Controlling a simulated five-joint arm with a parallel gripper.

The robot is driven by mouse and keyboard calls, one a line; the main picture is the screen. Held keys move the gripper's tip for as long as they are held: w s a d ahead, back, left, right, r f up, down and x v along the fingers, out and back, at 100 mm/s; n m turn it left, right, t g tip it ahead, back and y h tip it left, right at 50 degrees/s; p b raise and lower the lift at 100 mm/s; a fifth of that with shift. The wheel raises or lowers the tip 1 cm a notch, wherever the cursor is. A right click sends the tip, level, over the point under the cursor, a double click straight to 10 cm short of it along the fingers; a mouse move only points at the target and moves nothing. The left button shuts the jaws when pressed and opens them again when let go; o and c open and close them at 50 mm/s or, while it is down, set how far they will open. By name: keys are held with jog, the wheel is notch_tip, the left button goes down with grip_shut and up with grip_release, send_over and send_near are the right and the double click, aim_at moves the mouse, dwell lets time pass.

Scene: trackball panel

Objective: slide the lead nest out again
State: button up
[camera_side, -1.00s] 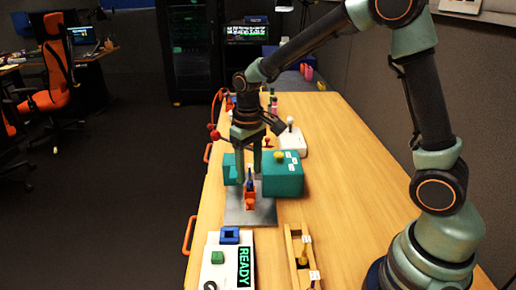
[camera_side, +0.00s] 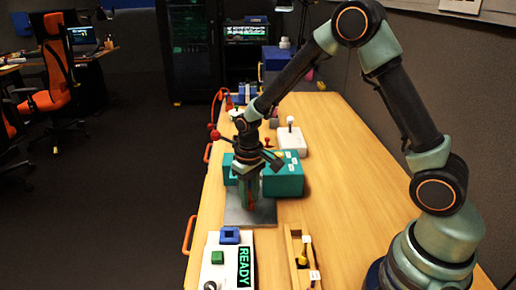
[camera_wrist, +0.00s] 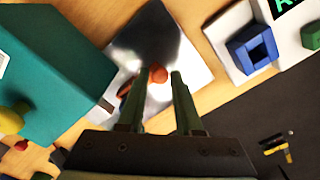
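The lead nest seems to be the orange piece (camera_side: 252,203) on the metal plate (camera_side: 237,216), in front of the gap between the teal blocks (camera_side: 284,180). My gripper hides most of it in the side view. In the wrist view an orange round knob (camera_wrist: 158,74) shows over the shiny plate (camera_wrist: 190,72), with more orange beside the left finger. My gripper (camera_side: 248,205) points down over the plate. In the wrist view its two fingers (camera_wrist: 157,82) are apart, with the knob between or just beyond their tips. I see no clear contact.
The white panel (camera_side: 219,266) with a blue socket (camera_side: 229,235), a green button (camera_side: 217,257) and a READY display stands in front. A wooden tray (camera_side: 291,262) lies to its right. A yellow knob (camera_wrist: 10,120) tops the larger teal block.

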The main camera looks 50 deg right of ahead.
grip_shut()
dwell(1.2)
